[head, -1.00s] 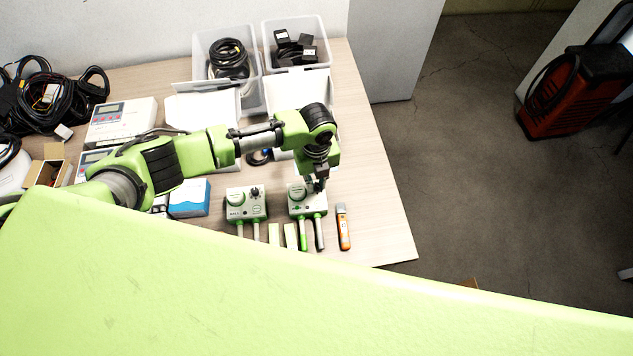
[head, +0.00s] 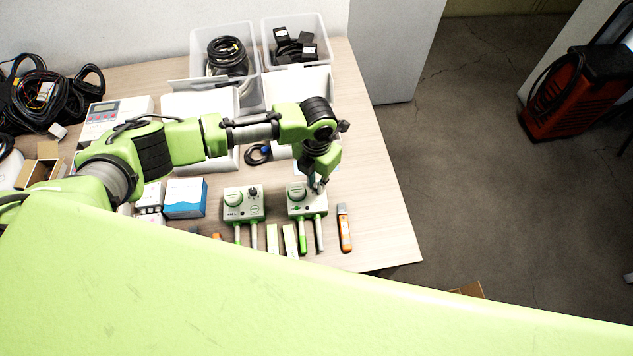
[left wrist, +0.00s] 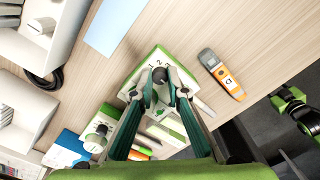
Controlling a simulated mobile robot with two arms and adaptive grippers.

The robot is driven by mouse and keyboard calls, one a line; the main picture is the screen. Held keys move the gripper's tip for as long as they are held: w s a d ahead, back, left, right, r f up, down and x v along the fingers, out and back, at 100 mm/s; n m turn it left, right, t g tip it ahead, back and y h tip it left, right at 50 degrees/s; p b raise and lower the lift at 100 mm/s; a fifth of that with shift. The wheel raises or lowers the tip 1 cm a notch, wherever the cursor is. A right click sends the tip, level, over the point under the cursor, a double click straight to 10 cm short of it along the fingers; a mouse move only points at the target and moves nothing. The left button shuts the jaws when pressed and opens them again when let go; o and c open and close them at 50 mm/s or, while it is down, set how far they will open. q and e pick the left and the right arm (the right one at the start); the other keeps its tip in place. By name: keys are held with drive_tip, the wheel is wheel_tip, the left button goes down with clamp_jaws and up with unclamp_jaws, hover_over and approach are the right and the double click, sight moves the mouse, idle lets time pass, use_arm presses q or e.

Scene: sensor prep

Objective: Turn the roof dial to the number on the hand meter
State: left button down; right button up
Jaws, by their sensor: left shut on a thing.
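A white sensor box with green trim (head: 300,207) stands near the table's front right; it also shows in the left wrist view (left wrist: 136,84). My left gripper (head: 317,187) reaches down to its upper right part. In the left wrist view my left gripper (left wrist: 161,92) is shut on the small black dial (left wrist: 160,75), with printed numbers beside it. The fingers partly hide the dial, so I cannot tell its setting. The orange and grey hand meter (head: 344,228) lies right of the box. Its small screen (left wrist: 228,82) shows a digit too small to read surely.
A similar box (head: 236,212) stands just left. Probes and pale blocks (head: 290,240) lie in front. A blue-white carton (head: 186,199) is farther left. Clear bins (head: 252,90) with cables stand at the back. Bare table (head: 375,220) lies right of the meter.

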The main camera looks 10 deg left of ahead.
use_arm(q)
drive_tip(key=shift+f+m+b, duration=0.1)
drive_tip(key=shift+m+b, duration=0.25)
drive_tip(key=shift+m, duration=0.65)
drive_tip(key=m+b, duration=0.4)
drive_tip(key=b, duration=0.4)
drive_tip(key=shift+w+f+m+b, duration=0.1)
drive_tip(key=shift+f+m+b, duration=0.05)
drive_tip(key=shift+m+b, duration=0.2)
drive_tip(key=shift+r+b, duration=0.2)
drive_tip(key=shift+b, duration=0.55)
drive_tip(key=shift+m, duration=0.25)
drive_tip(key=c, duration=2)
unclamp_jaws()
drive_tip(key=shift+o, duration=0.2)
drive_tip(key=shift+r, duration=0.1)
wheel_tip(320, 180, up, 12)
